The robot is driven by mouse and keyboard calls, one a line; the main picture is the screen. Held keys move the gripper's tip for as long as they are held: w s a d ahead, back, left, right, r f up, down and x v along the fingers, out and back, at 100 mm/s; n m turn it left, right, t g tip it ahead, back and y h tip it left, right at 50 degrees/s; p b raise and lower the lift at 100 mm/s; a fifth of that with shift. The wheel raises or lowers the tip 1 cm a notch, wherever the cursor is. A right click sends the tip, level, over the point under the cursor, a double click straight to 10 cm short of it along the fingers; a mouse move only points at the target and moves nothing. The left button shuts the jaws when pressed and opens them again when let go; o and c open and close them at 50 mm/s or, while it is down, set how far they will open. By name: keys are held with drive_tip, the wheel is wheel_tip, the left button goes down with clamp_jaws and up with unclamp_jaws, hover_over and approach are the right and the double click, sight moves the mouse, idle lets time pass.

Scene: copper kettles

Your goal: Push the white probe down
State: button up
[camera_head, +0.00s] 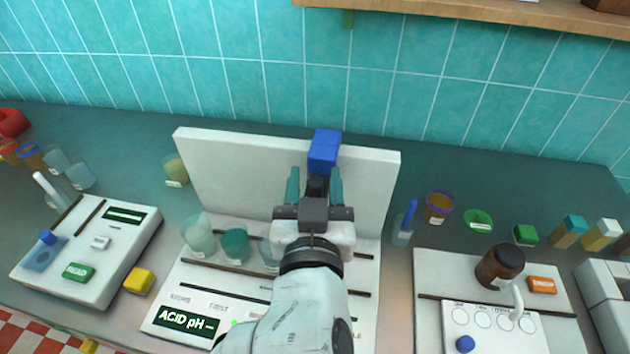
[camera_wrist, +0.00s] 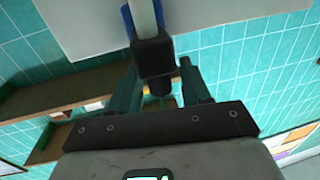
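In the wrist view a white rod (camera_wrist: 144,16), apparently the white probe, runs beside a blue part into a dark square block (camera_wrist: 152,56). My wrist hides the probe's lower part in the head view.
Beakers (camera_head: 198,234) stand on the panel's base, which has an ACID pH display (camera_head: 186,321). A meter (camera_head: 90,250) with a READ button stands left. A brown bottle (camera_head: 500,265) and a white device (camera_head: 490,328) stand right. A shelf (camera_head: 500,12) overhangs the tiled wall.

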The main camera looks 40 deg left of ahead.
clamp_jaws()
idle(0.3)
wheel_tip(320, 180, down, 8)
drive_tip(key=b, duration=0.6)
drive_tip(key=shift+r+b, duration=0.2)
drive_tip(key=shift+b, duration=0.2)
drive_tip(key=shift+o, duration=0.4)
unclamp_jaws()
drive_tip(key=shift+d, duration=0.1)
drive_tip(key=b+v, duration=0.1)
drive_tip(key=v, duration=0.9)
drive_tip(key=shift+s+d, duration=0.15)
drive_tip(key=shift+s, duration=0.2)
